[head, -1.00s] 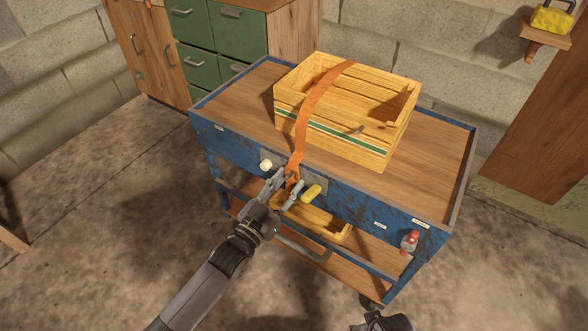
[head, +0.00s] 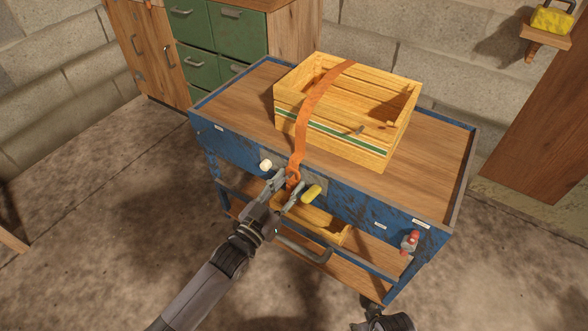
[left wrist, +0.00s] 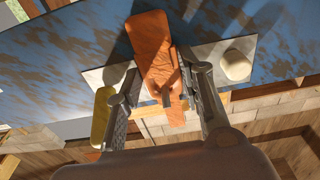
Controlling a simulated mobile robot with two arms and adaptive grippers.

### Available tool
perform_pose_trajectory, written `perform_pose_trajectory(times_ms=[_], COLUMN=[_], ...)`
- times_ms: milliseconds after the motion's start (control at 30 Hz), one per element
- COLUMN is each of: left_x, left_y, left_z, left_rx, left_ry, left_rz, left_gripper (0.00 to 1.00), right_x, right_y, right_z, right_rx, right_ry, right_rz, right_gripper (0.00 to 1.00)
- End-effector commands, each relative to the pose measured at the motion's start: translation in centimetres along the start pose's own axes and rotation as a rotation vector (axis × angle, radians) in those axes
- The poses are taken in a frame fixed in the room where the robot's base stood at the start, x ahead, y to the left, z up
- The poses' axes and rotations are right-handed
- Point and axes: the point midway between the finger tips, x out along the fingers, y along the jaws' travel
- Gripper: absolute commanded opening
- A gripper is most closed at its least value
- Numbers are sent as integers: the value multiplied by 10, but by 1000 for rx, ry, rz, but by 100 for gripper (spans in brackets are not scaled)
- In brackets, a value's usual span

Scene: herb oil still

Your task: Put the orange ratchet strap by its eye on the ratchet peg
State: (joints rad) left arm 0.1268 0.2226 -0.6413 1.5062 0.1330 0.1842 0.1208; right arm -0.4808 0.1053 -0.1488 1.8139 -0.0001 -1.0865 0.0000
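The orange ratchet strap (head: 313,105) runs over the wooden crate and hangs down the cart's blue front. Its eye (head: 293,179) is at the lower end, in front of a grey plate (left wrist: 215,62) between a white knob (head: 266,164) and a yellow one (head: 312,191). My right gripper is not clearly visible.
The slatted crate (head: 350,140) stands on the blue cart's wooden top (head: 435,165). A red-topped item (head: 411,240) sits at the cart's right front.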

Motion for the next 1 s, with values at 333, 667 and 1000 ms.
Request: perform_pose_trajectory(times_ms=[333, 667, 1000], left_x=[0, -4, -66], left_y=[0, 0, 0], left_z=[0, 1, 1], left_rx=[0, 0, 0], left_ry=[1, -1, -3], left_rz=[0, -1, 0], left_gripper=[58, 58, 58], right_x=[2, 2, 2], right_y=[1, 2, 1], right_z=[1, 1, 2], right_rx=[0, -1, -1], right_ry=[-5, -8, -7], right_rz=[1, 4, 1], right_gripper=[38, 38, 38])
